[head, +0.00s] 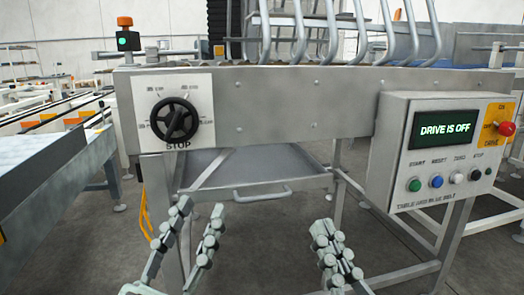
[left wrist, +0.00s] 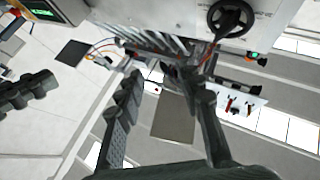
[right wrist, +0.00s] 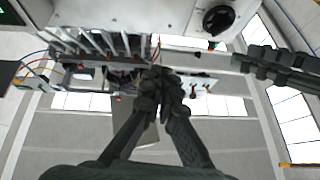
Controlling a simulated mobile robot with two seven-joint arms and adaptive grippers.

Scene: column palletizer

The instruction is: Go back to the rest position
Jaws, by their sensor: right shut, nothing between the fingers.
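My left gripper (head: 201,208) is in the lower middle of the head view, raised in front of the machine. Its two dark segmented fingers stand apart with nothing between them, and the left wrist view (left wrist: 163,76) also shows this gap.
A grey machine frame (head: 290,100) spans the view ahead, with a black rotary knob (head: 175,120) at left. A control box (head: 450,150) at right reads "DRIVE IS OFF". A grey tray (head: 255,165) with a handle hangs below the frame. A signal light (head: 128,41) glows green.

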